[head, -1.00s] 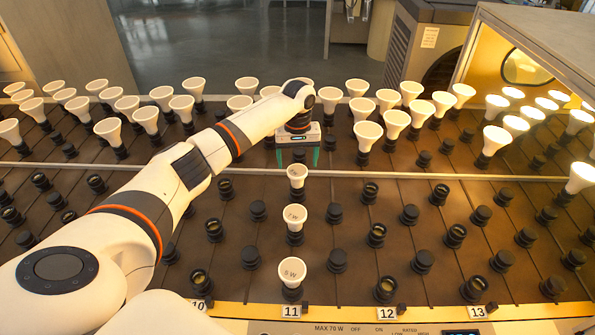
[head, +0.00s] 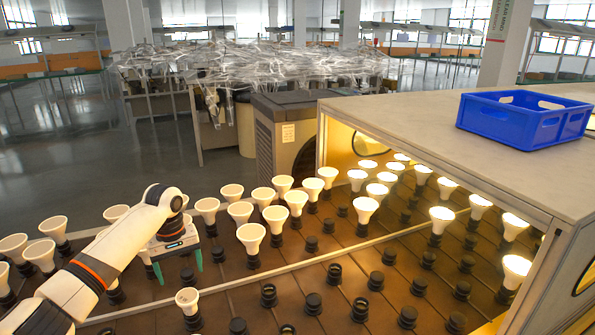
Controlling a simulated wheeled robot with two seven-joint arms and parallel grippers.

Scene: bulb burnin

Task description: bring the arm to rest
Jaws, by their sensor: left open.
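My left arm comes in from the lower left in the head view. Its gripper (head: 178,268) points down over the rack with its teal fingertips apart and nothing between them. Several unlit white bulbs stand in sockets around and beyond it, among them one bulb (head: 187,299) just in front of the gripper. Another bulb (head: 251,236) stands to its right. I cannot tell whether the fingers touch a socket below. My right gripper is not in view.
A lit chamber (head: 335,150) at the right covers rows of glowing bulbs (head: 441,218). A blue crate (head: 522,118) sits on its top. Empty sockets (head: 334,274) fill the front of the rack. Behind are a grey cabinet (head: 290,135) and a plastic-covered table (head: 240,65).

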